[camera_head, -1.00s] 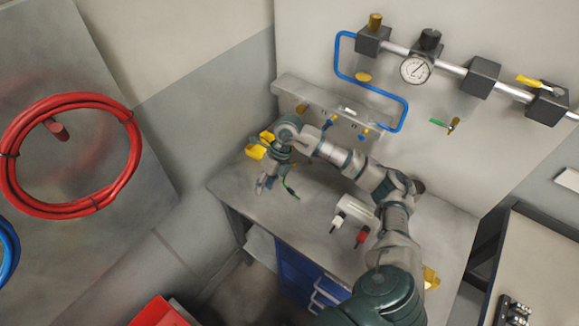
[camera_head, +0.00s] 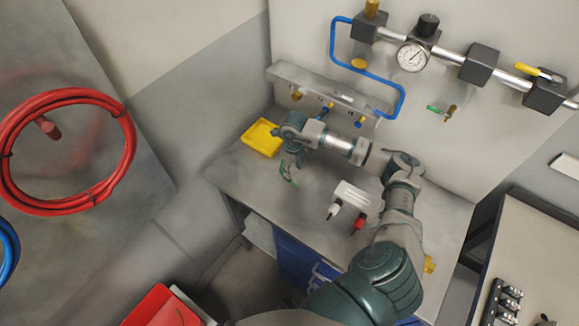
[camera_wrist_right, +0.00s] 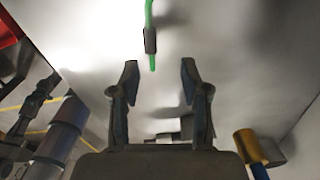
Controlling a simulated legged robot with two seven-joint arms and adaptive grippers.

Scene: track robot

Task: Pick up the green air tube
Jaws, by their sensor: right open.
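The green air tube (camera_head: 284,171) is thin and lies over the bench in the head view, partly hidden by my right gripper (camera_head: 289,172). In the right wrist view the tube (camera_wrist_right: 149,12) comes down from the top edge, with a dark sleeve (camera_wrist_right: 150,41) near its lower end. My right gripper (camera_wrist_right: 159,75) is open there, its two fingers apart. The tube's green tip lies between the fingertips in the picture, nearer the left one, with no visible contact. How far it is in depth I cannot tell. My left gripper is not in view.
A yellow tray (camera_head: 249,149) stands at the bench's back left. A white block (camera_head: 357,197) with white and red plugs sits near my right forearm. A rail (camera_head: 300,79) with fittings, a blue pipe (camera_head: 333,45) and a gauge (camera_head: 413,57) are behind. The bench front left is clear.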

